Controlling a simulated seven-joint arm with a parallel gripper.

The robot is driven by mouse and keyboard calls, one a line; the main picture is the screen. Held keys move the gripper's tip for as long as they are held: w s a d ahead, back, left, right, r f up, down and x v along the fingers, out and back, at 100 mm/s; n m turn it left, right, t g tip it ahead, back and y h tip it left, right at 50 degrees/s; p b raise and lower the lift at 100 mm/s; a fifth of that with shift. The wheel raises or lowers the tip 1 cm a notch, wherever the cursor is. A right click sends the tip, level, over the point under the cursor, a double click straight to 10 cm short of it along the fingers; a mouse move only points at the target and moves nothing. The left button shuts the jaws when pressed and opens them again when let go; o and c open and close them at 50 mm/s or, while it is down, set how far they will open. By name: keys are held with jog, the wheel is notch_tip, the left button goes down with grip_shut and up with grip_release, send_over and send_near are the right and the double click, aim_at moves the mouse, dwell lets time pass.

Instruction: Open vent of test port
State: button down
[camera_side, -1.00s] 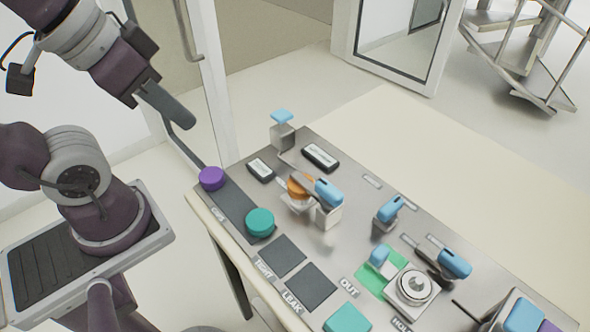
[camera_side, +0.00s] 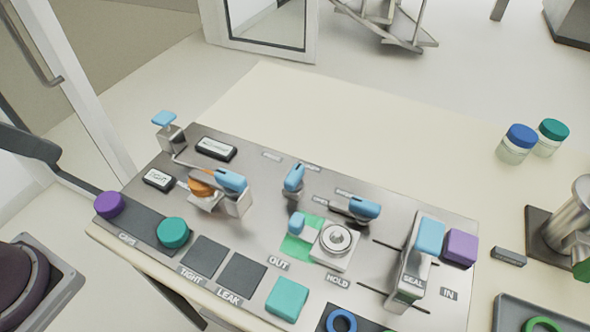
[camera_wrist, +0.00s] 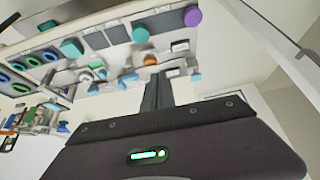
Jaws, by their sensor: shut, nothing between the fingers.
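The metal panel (camera_side: 270,205) carries several blue-handled levers. An orange round part (camera_side: 201,184) sits at its left, with a blue-handled lever (camera_side: 231,181) close beside it; the orange part also shows in the wrist view (camera_wrist: 150,60). A second lever (camera_side: 293,180) stands mid-panel and a third (camera_side: 362,208) lies to its right. I cannot tell which of these is the test port's vent. My gripper (camera_wrist: 158,84) is shut and empty in the wrist view. Its fingers point toward the panel, apart from the orange part. I cannot clearly make out its fingertips in the side view.
Purple (camera_side: 109,204) and teal (camera_side: 173,232) caps stand at the panel's left front. A tall blue-topped SEAL lever (camera_side: 428,238) and a purple block (camera_side: 460,247) stand at the right. Jars (camera_side: 517,145) and a tray (camera_side: 510,310) lie beyond. The table behind the panel is clear.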

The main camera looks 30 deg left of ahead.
jog(key=c, duration=1.8)
grip_release()
jog(key=shift+w+r, duration=0.1)
jog(key=shift+w, duration=0.05)
jog(key=shift+c, duration=0.2)
jog(key=o, duration=0.6)
jog(key=w+d+r+g, duration=0.1)
jog(key=w+d+r, duration=0.1)
jog(key=w, duration=0.4)
jog(key=shift+r, duration=0.2)
jog(key=g, duration=0.5)
send_over(294, 174)
jog(key=f, duration=1.6)
jog(key=shift+a+f, duration=0.2)
jog(key=shift+f, duration=0.1)
notch_tip(294, 174, down, 8)
jog(key=shift+d+r, duration=0.15)
grip_shut()
